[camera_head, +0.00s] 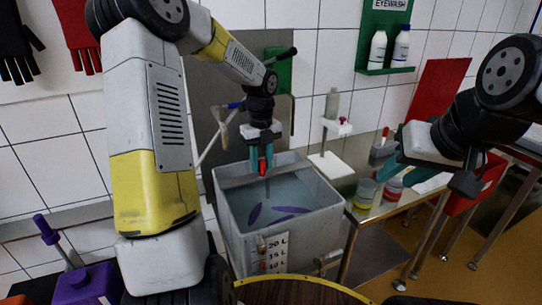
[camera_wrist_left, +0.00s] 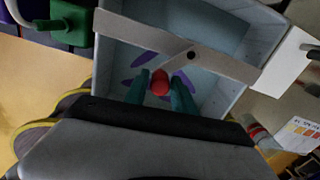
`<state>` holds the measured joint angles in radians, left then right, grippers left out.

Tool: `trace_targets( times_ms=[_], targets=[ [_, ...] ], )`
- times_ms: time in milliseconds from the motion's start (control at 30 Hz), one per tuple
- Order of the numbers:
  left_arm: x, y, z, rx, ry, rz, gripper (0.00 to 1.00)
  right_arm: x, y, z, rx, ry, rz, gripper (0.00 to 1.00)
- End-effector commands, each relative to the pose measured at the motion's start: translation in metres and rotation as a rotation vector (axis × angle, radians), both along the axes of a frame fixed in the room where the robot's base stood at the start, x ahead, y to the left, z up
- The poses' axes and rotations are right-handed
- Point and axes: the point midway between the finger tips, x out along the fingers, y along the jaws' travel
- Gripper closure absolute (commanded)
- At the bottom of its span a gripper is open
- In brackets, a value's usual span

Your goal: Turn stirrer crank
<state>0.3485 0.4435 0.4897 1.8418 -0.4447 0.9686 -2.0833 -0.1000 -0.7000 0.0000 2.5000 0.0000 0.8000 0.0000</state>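The stirrer vat (camera_head: 328,228) is a light grey square tub with pale liquid and purple paddles (camera_head: 289,210) in it. A flat metal bar (camera_head: 236,180) spans its top; it also shows in the left wrist view (camera_wrist_left: 125,30). The crank arm (camera_wrist_left: 177,62) runs from a dark pivot on the bar to a red knob (camera_wrist_left: 160,83). My left gripper (camera_head: 262,164) points down over the vat, its teal fingers on both sides of the knob, seemingly closed on it. My right gripper (camera_head: 405,174) is at the right, away from the vat, with its teal fingers apart and apparently empty.
A metal bench (camera_head: 375,210) stands right of the vat, holding jars (camera_head: 365,193) and a white stand (camera_head: 331,165). A red bin (camera_head: 488,180) is farther right. A round wooden-topped object (camera_head: 295,292) is in front, and a purple container (camera_head: 88,285) at lower left.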

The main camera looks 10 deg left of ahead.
Motion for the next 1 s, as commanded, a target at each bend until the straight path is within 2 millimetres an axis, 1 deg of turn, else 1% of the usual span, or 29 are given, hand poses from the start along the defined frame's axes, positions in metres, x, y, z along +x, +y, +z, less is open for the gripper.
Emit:
trace_targets(
  times_ms=[33, 133, 1000],
  targets=[
    [0.0000, 0.0000, 0.0002, 0.000, 0.000, 0.000, 0.81, 0.0000, 0.0000, 0.0000, 0.000, 0.000, 0.000, 0.64],
    [0.0000, 0.0000, 0.0003, 0.000, 0.000, 0.000, 1.00, 0.0000, 0.0000, 0.0000, 0.000, 0.000, 0.000, 0.64],
    [0.0003, -0.0001, 0.0010, 0.000, -0.001, 0.000, 1.00, 0.0000, 0.0000, 0.0000, 0.000, 0.000, 0.000, 0.64]
  ],
)
